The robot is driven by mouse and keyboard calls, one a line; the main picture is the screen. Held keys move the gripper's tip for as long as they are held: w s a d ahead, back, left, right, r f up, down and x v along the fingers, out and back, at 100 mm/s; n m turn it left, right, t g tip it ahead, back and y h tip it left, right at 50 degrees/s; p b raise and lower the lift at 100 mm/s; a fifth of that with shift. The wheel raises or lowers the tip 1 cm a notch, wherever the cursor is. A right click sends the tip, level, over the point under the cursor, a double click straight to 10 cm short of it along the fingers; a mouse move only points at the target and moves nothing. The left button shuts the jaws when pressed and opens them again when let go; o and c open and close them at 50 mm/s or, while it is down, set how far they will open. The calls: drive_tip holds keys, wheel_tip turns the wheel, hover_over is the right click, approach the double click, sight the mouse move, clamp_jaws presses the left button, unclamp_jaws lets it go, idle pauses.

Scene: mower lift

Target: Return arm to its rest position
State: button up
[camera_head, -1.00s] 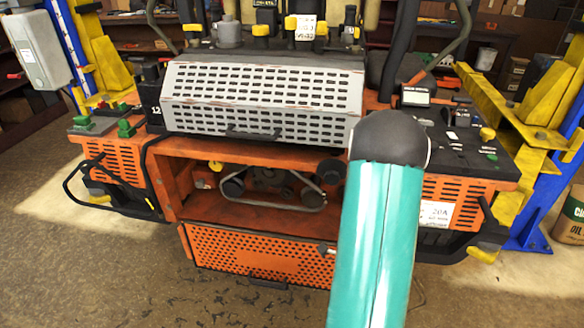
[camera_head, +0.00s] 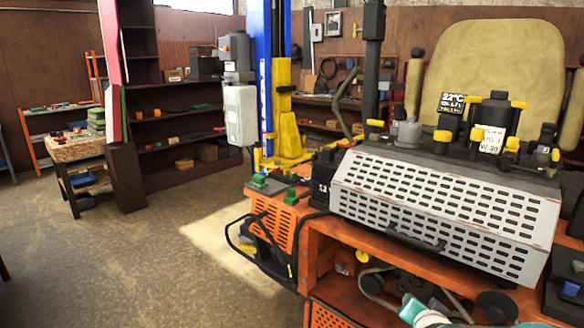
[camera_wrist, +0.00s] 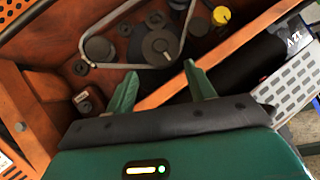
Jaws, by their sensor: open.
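My gripper (camera_wrist: 158,88) shows in the wrist view with its two green fingers apart and nothing between them. It points into the open orange engine bay of the mower, and pulleys (camera_wrist: 160,45) and a grey belt (camera_wrist: 128,63) lie beyond the fingertips. I cannot tell whether the fingers touch anything. In the head view only a small teal part of my arm shows at the bottom edge, in front of the bay. The orange mower (camera_head: 330,238) stands at the right, with its perforated grey cover (camera_head: 445,210) over the bay.
A blue lift post (camera_head: 264,85) with yellow parts (camera_head: 288,125) stands behind the mower. A workbench (camera_head: 75,150) and dark shelves (camera_head: 165,135) are at the back left. The floor (camera_head: 130,260) at the left is clear. The mower's black side rail (camera_head: 262,262) juts out left.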

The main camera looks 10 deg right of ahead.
drive_tip(key=s+a+r+n+g+y, duration=0.2)
drive_tip(key=s+a+r+n, duration=0.2)
drive_tip(key=s+a, duration=0.4)
drive_tip(key=s+a+r+n+g+y, duration=0.2)
drive_tip(key=s+a+n, duration=0.4)
drive_tip(key=a, duration=0.5)
wheel_tip(320, 180, up, 2)
drive_tip(key=shift+s+n+g+y, duration=0.35)
drive_tip(key=shift+s+g, duration=0.35)
drive_tip(key=shift+s, duration=0.5)
drive_tip(key=shift+a, duration=0.1)
